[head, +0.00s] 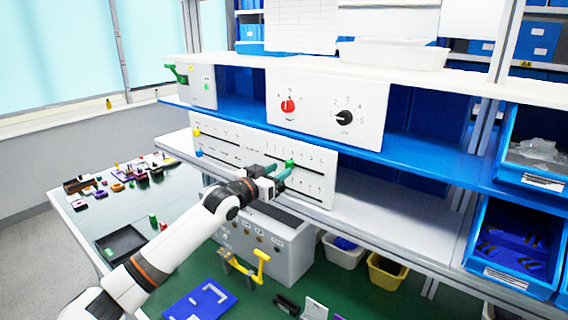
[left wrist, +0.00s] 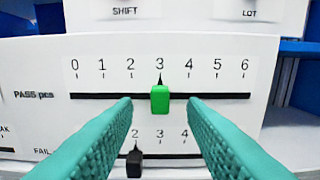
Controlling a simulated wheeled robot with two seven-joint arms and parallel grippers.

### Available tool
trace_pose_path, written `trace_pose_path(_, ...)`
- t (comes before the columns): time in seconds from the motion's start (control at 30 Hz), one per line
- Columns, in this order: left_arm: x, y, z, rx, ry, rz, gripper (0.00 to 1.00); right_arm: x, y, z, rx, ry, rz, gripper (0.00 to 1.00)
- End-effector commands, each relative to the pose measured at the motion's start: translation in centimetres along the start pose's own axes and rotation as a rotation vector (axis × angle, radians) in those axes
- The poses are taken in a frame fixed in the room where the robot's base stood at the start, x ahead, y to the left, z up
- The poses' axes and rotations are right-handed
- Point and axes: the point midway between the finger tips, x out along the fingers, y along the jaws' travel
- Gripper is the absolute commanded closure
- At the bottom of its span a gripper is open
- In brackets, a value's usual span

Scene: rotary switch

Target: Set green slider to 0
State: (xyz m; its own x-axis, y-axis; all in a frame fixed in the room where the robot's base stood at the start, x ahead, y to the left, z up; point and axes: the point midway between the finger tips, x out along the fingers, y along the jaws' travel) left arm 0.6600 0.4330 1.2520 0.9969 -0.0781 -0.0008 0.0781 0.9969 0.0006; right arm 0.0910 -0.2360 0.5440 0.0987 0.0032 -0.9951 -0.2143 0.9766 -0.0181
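The green slider (left wrist: 160,99) sits on the upper horizontal slot of a white panel, with its pointer at 3 on a scale from 0 to 6. It also shows in the head view (head: 290,163). My left gripper (head: 281,180) is open, with its teal fingers in front of the panel. In the left wrist view its fingertips (left wrist: 160,102) stand one on each side of the green slider, with gaps to both sides. A black slider (left wrist: 134,163) is on the lower slot, partly hidden at its right by nothing but close to the left finger. My right gripper is not in view.
Yellow (head: 196,132) and blue (head: 199,153) sliders are at the panel's left. A box above has a red knob (head: 288,106) and a black knob (head: 344,117). A grey box (head: 262,245) with a yellow handle stands below. Blue bins (head: 518,246) are at the right.

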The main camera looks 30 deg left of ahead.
Motion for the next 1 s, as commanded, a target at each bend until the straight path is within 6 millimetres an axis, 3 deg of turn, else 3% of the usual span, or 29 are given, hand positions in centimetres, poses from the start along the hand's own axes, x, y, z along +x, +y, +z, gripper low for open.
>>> trace_pose_path(0.07,1.2,0.0,0.2,-0.005,0.000,0.000,0.62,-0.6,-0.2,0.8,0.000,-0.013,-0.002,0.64)
trace_pose_path(0.23,2.6,0.0,0.1,-0.002,0.000,0.000,0.62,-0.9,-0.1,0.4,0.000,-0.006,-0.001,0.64)
trace_pose_path(0.6,3.0,0.0,-0.1,0.000,0.001,0.000,0.62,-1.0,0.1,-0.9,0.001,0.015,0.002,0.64)
trace_pose_path(0.83,3.0,0.0,-0.1,0.000,0.001,0.000,0.99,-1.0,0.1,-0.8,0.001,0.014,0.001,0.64)
trace_pose_path(1.0,3.0,0.0,-0.1,0.000,0.001,0.000,1.00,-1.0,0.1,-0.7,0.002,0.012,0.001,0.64)
